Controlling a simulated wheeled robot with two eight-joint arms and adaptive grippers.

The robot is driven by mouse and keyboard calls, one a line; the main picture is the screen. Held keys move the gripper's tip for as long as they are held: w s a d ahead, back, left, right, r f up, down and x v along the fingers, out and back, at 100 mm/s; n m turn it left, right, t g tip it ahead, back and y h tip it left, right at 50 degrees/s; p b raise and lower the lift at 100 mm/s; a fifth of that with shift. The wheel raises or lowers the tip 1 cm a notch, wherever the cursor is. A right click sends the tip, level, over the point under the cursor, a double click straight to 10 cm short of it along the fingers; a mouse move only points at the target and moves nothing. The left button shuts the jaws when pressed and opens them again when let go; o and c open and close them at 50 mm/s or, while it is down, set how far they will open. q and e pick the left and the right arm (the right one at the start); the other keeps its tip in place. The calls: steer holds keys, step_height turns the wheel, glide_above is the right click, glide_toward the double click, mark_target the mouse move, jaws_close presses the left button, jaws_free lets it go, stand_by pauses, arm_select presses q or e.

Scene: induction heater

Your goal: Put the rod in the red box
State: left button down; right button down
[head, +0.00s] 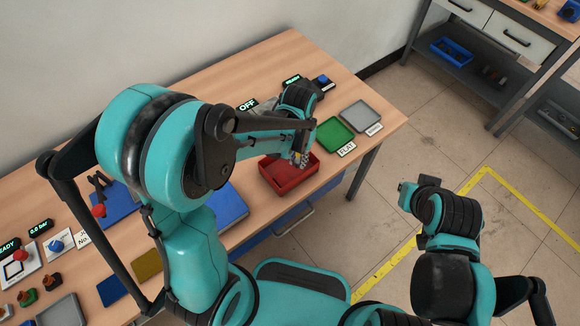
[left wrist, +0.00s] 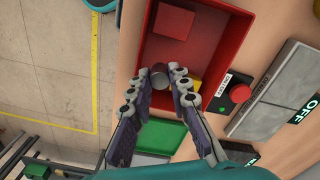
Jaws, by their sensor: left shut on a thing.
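The red box (head: 285,180) sits on the wooden table, near its front edge. In the left wrist view its red wall (left wrist: 245,50) and interior fill the upper middle. My left gripper (head: 302,158) is over the box's far right part in the head view. It is shut on the rod (left wrist: 160,71), whose grey round end shows between the fingertips in the left wrist view, in front of the box opening. Most of the rod is hidden by the fingers. My right gripper (head: 408,190) is off the table over the floor; its jaws cannot be made out.
Inside the box lie a red block (left wrist: 173,21) and a yellow block (left wrist: 187,86). A green tray (head: 335,133) and a grey tray (head: 361,116) stand to the right of the box. Behind are a device with an OFF display (head: 247,105) and a red button (left wrist: 240,93).

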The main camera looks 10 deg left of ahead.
mark_target(289, 170)
arm_select(q)
steer(key=a+f, duration=0.1)
steer(key=w+a+f, duration=0.1)
steer(key=a, duration=0.1)
steer(key=shift+b, duration=0.35)
steer(key=shift+f+b, duration=0.85)
steer(key=shift+f, duration=1.05)
steer(key=shift+s, duration=0.1)
steer(key=shift+f, duration=0.15)
steer(key=c, duration=1.4)
jaws_free()
